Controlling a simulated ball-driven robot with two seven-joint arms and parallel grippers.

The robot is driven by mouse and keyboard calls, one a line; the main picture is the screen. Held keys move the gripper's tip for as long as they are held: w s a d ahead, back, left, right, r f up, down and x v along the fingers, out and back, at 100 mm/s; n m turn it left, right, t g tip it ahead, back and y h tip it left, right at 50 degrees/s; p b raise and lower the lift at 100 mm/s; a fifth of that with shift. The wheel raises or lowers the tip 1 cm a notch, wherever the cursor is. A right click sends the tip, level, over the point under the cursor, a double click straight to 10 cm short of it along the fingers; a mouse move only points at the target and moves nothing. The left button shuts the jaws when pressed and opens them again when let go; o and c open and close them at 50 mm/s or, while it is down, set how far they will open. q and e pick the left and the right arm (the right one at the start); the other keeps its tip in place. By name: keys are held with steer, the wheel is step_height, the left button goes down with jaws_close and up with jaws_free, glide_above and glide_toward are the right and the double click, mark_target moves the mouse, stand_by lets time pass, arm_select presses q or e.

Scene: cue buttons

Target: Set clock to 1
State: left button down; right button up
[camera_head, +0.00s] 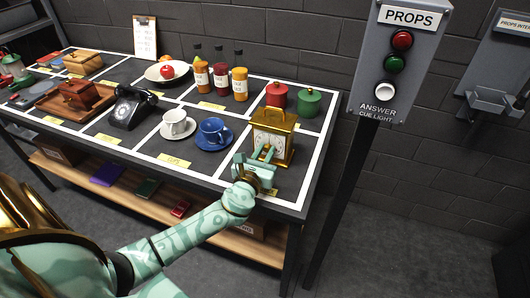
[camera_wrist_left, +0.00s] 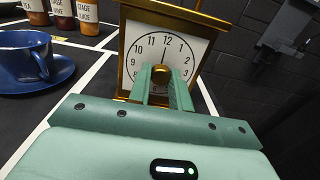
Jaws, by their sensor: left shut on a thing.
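The gold clock (camera_head: 272,122) stands upright at the right end of the prop table. Its white dial (camera_wrist_left: 190,48) faces my left gripper (camera_head: 263,153), and a dark hand on it points close to the 12. The lower part of the dial is hidden behind my fingers. In the left wrist view my left gripper (camera_wrist_left: 161,80) is shut on the gold knob (camera_wrist_left: 161,73) at the dial's centre, one finger on each side. My right gripper is not in view.
A blue cup (camera_head: 213,130) on its saucer and a white cup (camera_head: 176,122) stand left of the clock. Red (camera_head: 276,95) and green (camera_head: 309,101) canisters stand behind it. The PROPS cue-light box (camera_head: 398,60) on its post is to the right.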

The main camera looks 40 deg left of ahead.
arm_select(q)
steer(key=shift+n, duration=0.3)
steer(key=shift+f+n+b, duration=0.1)
steer(key=shift+n+b, duration=0.4)
steer(key=shift+n, duration=0.5)
steer(key=n+b, duration=0.1)
steer(key=n, duration=0.8)
steer(key=shift+d+b, duration=0.1)
steer(key=shift+b, duration=0.3)
steer(key=n, duration=0.3)
steer(key=shift+n, duration=1.5)
